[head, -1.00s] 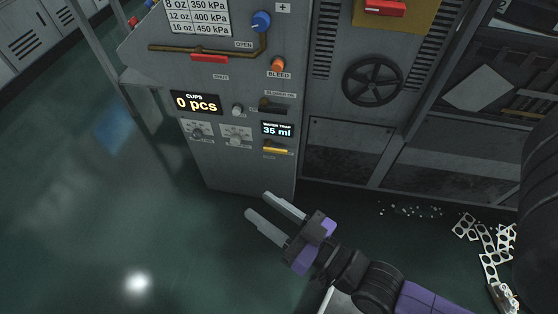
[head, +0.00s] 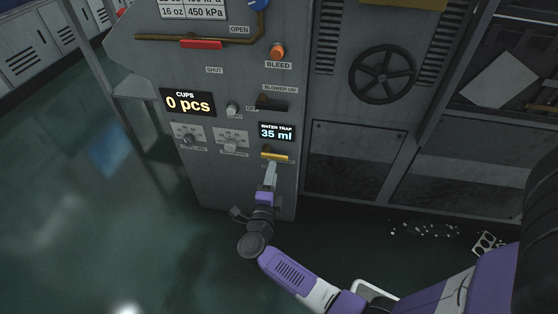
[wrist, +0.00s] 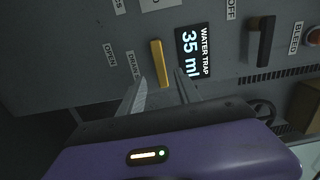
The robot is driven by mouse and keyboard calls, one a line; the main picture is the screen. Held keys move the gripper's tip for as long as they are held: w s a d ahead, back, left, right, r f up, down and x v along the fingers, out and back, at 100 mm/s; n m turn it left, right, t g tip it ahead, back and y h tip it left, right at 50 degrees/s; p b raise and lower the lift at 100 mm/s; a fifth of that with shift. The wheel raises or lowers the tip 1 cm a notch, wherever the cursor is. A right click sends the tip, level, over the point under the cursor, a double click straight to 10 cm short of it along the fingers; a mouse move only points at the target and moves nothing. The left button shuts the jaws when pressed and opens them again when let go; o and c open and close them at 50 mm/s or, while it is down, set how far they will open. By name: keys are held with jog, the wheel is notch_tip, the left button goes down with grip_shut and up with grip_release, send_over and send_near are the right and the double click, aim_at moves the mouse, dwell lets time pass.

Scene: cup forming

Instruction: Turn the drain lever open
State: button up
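The drain lever is a yellow bar (head: 275,156) under the water trap display (head: 276,132), which reads 35 ml. It lies nearly level in the head view. In the wrist view the lever (wrist: 159,62) shows just ahead of my fingertips, roughly in line with the space between them. My gripper (head: 271,168) is just below the lever in the head view. In the wrist view my gripper (wrist: 160,90) is open, its two fingers apart with nothing clearly held. Whether a finger touches the lever I cannot tell. Labels reading OPEN (wrist: 110,56) and DRAIN (wrist: 132,65) sit beside it.
Close around the lever are the dark blower handle (head: 272,104), the orange bleed knob (head: 278,50), small dials (head: 232,143) and the cups display (head: 188,102) reading 0 pcs. A black handwheel (head: 382,73) is to the right. The floor at left is clear.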

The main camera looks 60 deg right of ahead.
aim_at(279, 159)
jog(key=shift+m+g, duration=0.3)
jog(key=shift+m, duration=0.1)
jog(key=shift+s+b+x, duration=0.2)
jog(key=shift+b+x, duration=0.4)
jog(key=shift+x, duration=1.35)
jog(key=shift+s+b+x, duration=0.2)
jog(key=shift+b+x, duration=0.4)
jog(key=shift+x, duration=1.35)
jog(key=shift+d+r, duration=0.15)
grip_shut()
